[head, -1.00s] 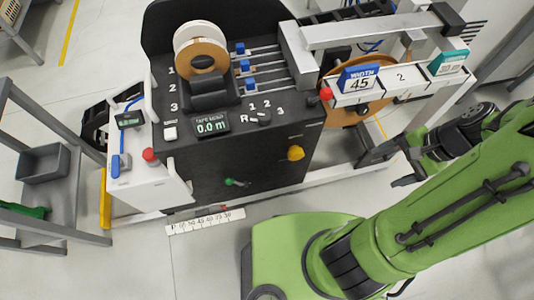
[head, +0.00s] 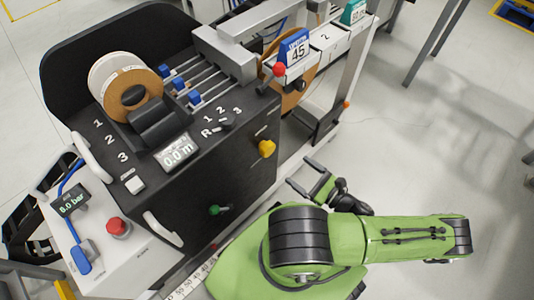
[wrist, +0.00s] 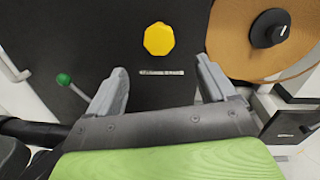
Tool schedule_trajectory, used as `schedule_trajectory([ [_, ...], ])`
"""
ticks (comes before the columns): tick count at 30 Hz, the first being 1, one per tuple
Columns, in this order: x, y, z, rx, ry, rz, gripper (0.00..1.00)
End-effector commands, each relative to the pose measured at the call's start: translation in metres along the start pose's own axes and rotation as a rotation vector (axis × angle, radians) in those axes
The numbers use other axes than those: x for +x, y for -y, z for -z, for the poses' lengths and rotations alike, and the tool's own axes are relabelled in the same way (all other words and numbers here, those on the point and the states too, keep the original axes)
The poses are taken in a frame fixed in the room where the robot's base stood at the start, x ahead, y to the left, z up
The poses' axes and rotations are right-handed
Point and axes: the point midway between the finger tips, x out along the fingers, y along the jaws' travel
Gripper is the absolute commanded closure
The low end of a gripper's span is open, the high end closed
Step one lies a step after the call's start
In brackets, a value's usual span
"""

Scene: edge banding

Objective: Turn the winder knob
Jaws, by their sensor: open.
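The yellow faceted knob (head: 266,148) sits on the black front panel of the machine, towards its right edge. In the wrist view the yellow knob (wrist: 159,39) is ahead of the fingers, with a label below it too small to read. My gripper (head: 312,180) is open and empty, just right of the panel and apart from it. In the wrist view its fingertips (wrist: 160,66) stand to either side, below the knob. A black selector knob (head: 226,118) marked R, 1, 2, 3 is on the top panel. A black hub knob (wrist: 270,28) is on the brown reel.
A green-ended lever (head: 215,210) sticks out low on the front panel. A red ball knob (head: 279,69) and the brown reel (head: 296,85) are at the machine's right end. A red button (head: 118,228) is on the left box.

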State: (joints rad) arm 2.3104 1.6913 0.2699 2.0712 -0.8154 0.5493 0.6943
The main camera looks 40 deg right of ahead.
Motion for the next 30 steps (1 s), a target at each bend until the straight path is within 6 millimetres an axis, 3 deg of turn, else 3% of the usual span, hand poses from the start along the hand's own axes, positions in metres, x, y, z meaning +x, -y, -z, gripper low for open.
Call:
schedule_trajectory([
  [9,0.082,-0.003,0.002,0.000,0.004,-0.007,0.16],
  [15,0.114,-0.002,0.002,-0.001,0.000,-0.005,0.16],
  [25,0.121,-0.001,0.001,-0.001,-0.002,-0.003,0.16],
  [30,0.121,-0.001,0.001,-0.001,-0.001,-0.004,0.42],
])
